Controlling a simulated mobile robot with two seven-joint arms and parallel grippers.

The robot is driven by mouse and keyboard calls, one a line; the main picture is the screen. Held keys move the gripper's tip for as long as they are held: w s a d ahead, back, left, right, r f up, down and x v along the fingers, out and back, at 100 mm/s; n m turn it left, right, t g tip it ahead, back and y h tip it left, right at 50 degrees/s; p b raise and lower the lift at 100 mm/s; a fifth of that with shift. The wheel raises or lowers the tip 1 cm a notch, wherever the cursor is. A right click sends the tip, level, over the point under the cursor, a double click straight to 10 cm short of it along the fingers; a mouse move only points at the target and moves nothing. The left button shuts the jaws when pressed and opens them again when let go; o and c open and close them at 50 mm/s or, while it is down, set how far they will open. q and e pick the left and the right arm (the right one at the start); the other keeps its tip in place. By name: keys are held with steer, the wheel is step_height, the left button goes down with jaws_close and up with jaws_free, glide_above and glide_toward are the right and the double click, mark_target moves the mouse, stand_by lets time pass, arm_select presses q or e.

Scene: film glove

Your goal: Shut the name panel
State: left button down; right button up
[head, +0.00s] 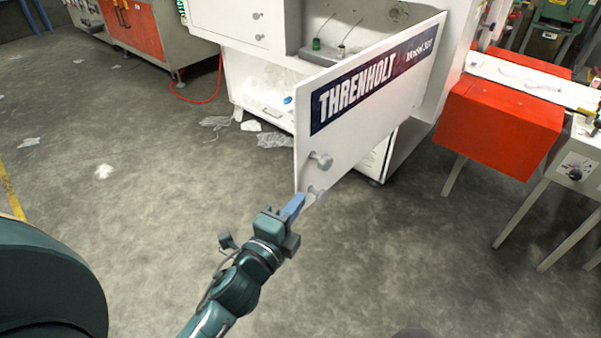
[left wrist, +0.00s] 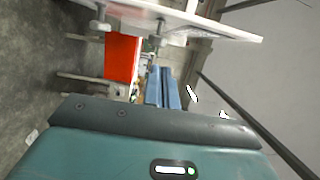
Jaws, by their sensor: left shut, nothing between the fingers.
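The name panel (head: 365,120) is a white door with a dark blue "THRENHOLT" label and two grey knobs near its lower left corner. It stands swung open from the white machine (head: 245,20), hinged on its right side. My left gripper (head: 294,207) is shut and empty at the panel's lower left corner, close to the lower knob; I cannot tell whether it touches. In the left wrist view the blue fingers (left wrist: 163,88) are together, and the panel (left wrist: 190,17) crosses the top with its knobs. My right gripper is not in view.
A red box on legs (head: 500,125) stands right of the panel. A small white table (head: 577,170) is at the far right. Plastic scraps (head: 274,140) and a red hose (head: 205,98) lie on the floor. The floor at left is mostly clear.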

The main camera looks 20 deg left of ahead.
mark_target(299, 170)
arm_select(q)
steer(key=w, duration=0.5)
steer(key=w+p, duration=0.1)
steer(key=w, duration=0.2)
steer(key=shift+w+d+r, duration=0.1)
steer(key=shift+w+d, duration=0.2)
steer(key=shift+w, duration=0.05)
steer(key=shift+w+a+p, duration=0.2)
steer(key=shift+w+a, duration=0.05)
steer(key=shift+a, duration=0.6)
steer(key=shift+w+a+p, duration=0.15)
steer(key=shift+w+a, duration=0.1)
steer(key=shift+a, duration=0.6)
